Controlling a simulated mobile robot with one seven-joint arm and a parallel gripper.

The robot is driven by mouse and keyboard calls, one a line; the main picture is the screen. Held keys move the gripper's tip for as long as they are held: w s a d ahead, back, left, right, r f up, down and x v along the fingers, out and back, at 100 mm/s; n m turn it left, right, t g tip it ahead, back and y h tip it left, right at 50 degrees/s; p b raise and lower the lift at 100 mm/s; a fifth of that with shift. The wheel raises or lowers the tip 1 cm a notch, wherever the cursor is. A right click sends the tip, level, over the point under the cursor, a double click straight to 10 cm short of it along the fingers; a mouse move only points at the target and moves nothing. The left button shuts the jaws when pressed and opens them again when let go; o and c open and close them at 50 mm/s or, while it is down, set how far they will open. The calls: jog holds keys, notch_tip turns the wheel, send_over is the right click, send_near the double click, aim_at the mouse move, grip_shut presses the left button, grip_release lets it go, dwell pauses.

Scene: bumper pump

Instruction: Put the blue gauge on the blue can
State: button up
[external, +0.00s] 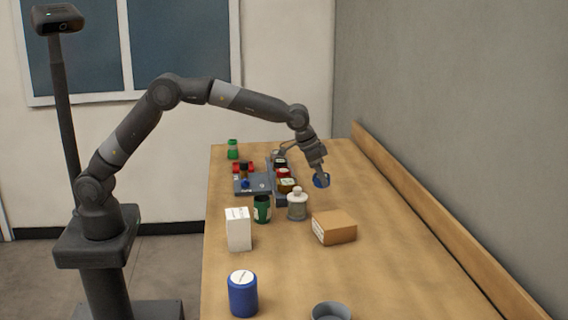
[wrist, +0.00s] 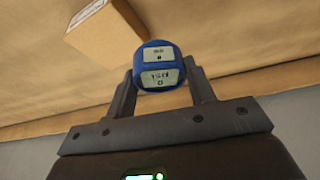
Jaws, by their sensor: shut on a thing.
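The blue gauge (wrist: 158,66) is between my gripper's fingers in the wrist view, with its small display faces toward the camera. My gripper (external: 321,178) is shut on the gauge and holds it above the right side of the table in the external view, where the gauge (external: 321,181) is partly hidden by the fingers. The blue can (external: 243,294), with a white round top, stands upright at the near left of the table, well apart from my gripper.
A brown box (external: 334,228), a grey bottle (external: 297,205), a green can (external: 262,209) and a white carton (external: 238,229) stand between my gripper and the blue can. A grey bowl (external: 331,312) is at the near edge. A grey tray (external: 243,184) is behind. The right side is clear.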

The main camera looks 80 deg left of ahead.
jog(key=s+d+r+m+g+h, duration=0.1)
jog(key=s+d+r+m, duration=0.15)
jog(key=s+d, duration=0.7)
jog(key=s+d+r+m+h, duration=0.1)
jog(key=s+d+m, duration=0.4)
jog(key=d, duration=0.8)
jog(key=s+d+r+m+g+h, duration=0.1)
jog(key=s+d+r+m, duration=0.15)
jog(key=s+d, duration=0.8)
jog(key=s+d+r+m+g+h, duration=0.15)
jog(key=s+d+m, duration=0.35)
jog(key=s+d, duration=0.6)
send_over(243, 280)
jog(key=a, duration=0.2)
jog(key=shift+y, duration=0.25)
jog(key=f, duration=0.7)
jog(key=shift+s+d, duration=0.1)
jog(key=shift+d, duration=0.15)
jog(key=shift+f, duration=1.9)
jog(key=shift+f, duration=0.15)
jog(key=o, duration=1.1)
jog(key=shift+c, duration=0.2)
jog(key=v, duration=1.2)
